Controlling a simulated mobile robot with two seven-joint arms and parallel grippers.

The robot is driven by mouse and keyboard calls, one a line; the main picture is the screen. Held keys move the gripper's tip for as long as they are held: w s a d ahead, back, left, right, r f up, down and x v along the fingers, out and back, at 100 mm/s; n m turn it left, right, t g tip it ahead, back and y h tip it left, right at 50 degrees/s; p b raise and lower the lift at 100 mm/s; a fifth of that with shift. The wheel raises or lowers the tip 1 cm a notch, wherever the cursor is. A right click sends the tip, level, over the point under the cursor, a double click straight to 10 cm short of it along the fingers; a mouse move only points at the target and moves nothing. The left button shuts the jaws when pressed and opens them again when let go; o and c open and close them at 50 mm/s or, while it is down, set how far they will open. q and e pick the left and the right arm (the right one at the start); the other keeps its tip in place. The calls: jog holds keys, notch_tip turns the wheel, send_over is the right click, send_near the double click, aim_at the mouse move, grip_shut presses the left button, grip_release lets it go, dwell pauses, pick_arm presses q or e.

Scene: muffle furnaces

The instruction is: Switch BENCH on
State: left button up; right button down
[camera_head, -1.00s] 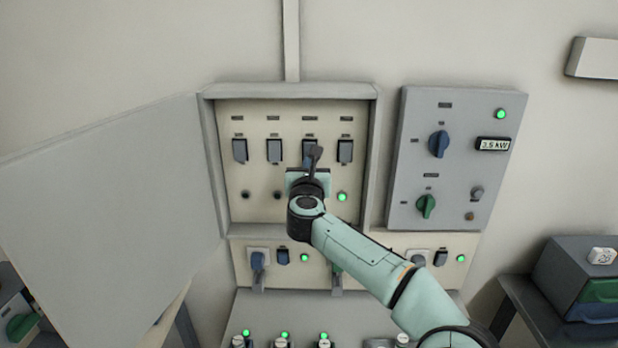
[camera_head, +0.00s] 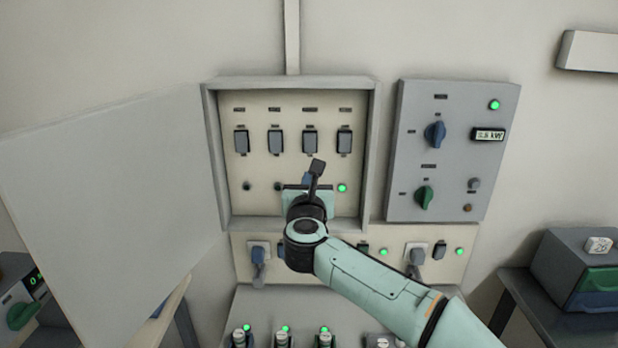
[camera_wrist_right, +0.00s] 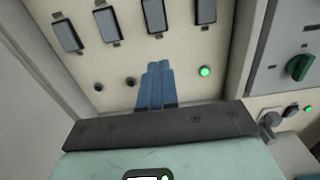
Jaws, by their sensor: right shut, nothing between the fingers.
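An open breaker box (camera_head: 228,210) on the wall holds a row of several dark rocker switches, including a first (camera_head: 241,141), second (camera_head: 275,141), third (camera_head: 309,140) and rightmost switch (camera_head: 344,141). Their labels are too small to read, so I cannot tell which is BENCH. The rightmost lamp (camera_head: 342,187) glows green; the two left lamps (camera_head: 246,186) (camera_head: 278,186) are dark. The third lamp is hidden by my right gripper (camera_head: 312,180), which is shut and empty below the third switch. Its blue fingers (camera_wrist_right: 155,85) show together in the wrist view. My left gripper is out of view.
The box's open door (camera_head: 100,200) fills the left side. A grey panel (camera_head: 460,160) with blue and green knobs stands right of the box. A socket strip (camera_head: 300,270) with plugs and lit lamps runs below. A drawer unit (camera_head: 570,260) sits at the right.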

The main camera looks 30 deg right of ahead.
jog(key=shift+b+v, duration=0.4)
jog(key=shift+v, duration=1.35)
jog(key=shift+f, duration=0.2)
